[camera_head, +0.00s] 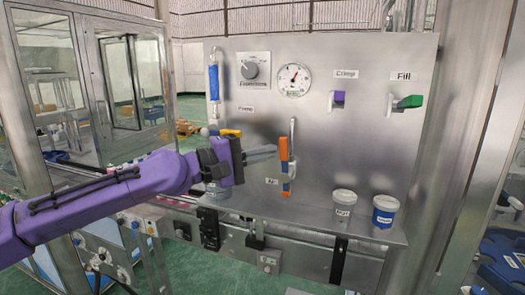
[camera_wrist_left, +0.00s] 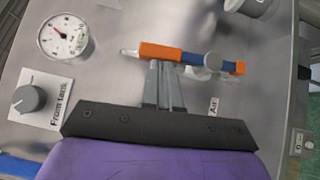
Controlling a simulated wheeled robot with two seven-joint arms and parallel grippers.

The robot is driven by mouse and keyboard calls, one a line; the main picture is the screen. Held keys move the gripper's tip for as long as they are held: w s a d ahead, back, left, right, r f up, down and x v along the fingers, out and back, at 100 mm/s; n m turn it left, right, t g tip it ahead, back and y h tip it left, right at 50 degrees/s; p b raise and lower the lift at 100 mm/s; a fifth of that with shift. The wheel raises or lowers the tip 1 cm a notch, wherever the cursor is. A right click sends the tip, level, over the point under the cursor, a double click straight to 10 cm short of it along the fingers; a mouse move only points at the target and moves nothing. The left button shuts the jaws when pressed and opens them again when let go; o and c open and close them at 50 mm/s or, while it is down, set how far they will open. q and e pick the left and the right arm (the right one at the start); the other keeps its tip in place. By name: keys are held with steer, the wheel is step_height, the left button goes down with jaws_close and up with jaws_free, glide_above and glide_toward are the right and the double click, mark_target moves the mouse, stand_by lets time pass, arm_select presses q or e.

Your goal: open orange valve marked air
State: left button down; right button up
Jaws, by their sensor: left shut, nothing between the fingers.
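The valve with the orange handle (camera_head: 284,149) sits on the steel panel, above and right of the small "Air" label (camera_head: 271,181). Its handle stands upright in the head view, with a blue and orange part below it. In the left wrist view the orange handle (camera_wrist_left: 158,52) lies across the top, with the blue part to its right and the "Air" label (camera_wrist_left: 215,106) below. My left gripper (camera_head: 274,149) is shut and empty, its fingertips at the side of the handle. They look close to or touching it; I cannot tell which. My right gripper is out of view.
A gauge (camera_head: 293,79) and a grey knob (camera_head: 250,69) are above on the panel. Purple (camera_head: 338,97) and green (camera_head: 410,102) valve handles are to the right. Two tubs, one white-grey (camera_head: 342,207) and one blue (camera_head: 384,213), stand on the shelf (camera_head: 300,212).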

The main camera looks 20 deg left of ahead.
arm_select(q)
steer(key=shift+s+d+r, duration=0.2)
steer(key=shift+d+r, duration=0.05)
steer(key=shift+d, duration=0.35)
steer(key=shift+w+a, duration=0.1)
steer(key=shift+a, duration=0.4)
steer(key=w+a+b+v, duration=0.1)
steer(key=b+v, duration=0.1)
steer(key=v, duration=1)
steer(key=shift+a+r+b, duration=0.3)
steer(key=shift+a+b, duration=0.05)
steer(key=shift+a, duration=0.05)
steer(key=shift+w+d, duration=0.1)
